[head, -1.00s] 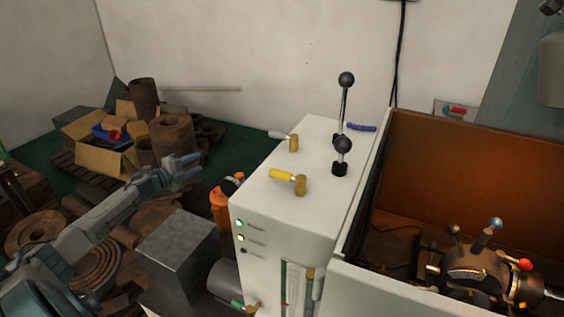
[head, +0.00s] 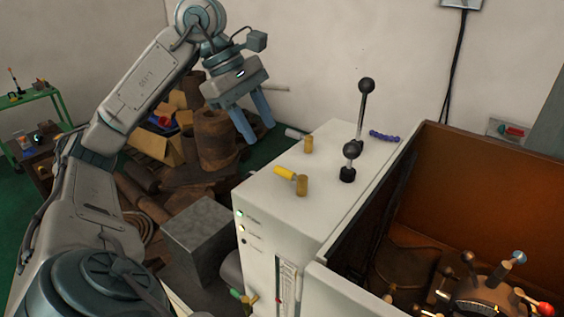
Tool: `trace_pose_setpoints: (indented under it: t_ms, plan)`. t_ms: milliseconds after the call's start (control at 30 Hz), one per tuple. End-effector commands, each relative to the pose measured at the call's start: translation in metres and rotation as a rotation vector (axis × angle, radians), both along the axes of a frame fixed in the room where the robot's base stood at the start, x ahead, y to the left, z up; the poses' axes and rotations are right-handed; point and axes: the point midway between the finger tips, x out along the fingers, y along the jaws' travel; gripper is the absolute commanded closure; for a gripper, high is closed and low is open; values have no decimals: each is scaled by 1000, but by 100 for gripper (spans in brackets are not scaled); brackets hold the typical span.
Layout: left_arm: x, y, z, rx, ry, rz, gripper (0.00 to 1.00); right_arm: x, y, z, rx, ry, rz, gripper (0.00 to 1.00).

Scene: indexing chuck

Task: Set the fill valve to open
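The white cabinet (head: 275,208) carries two small brass valves on top. The nearer valve (head: 302,186) has a yellow lever (head: 284,173) pointing left and slightly back. The farther valve (head: 308,146) has a pale grey lever (head: 294,134), also pointing left. A green-handled valve (head: 244,297) sits low at the cabinet's front. No readable label shows which one is the fill valve. My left gripper (head: 257,130) is open and empty, pointing down, left of the cabinet top and apart from the levers. My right gripper is not in view.
An open orange-brown enclosure (head: 490,170) with a chuck mechanism (head: 488,292) is on the right. A grey block (head: 198,236) and scrap pile lie left. The cabinet top's front is clear.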

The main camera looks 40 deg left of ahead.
Motion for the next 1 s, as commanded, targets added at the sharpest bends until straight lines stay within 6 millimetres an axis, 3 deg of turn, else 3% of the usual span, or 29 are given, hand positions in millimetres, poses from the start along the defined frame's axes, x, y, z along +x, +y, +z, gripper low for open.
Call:
trace_pose_setpoints:
  t_ms: [167, 500, 933, 1000]
  plan:
    - [7, -12, -31, -2, 7, -1, 61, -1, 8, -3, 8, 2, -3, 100]
    - [18, -30, -74, -7, 6, -1, 61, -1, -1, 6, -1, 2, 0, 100]
    - [21, -34, -84, -6, 2, 1, 61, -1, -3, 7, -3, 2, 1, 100]
    - [21, -34, -84, -6, 2, 1, 71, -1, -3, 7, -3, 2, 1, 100]
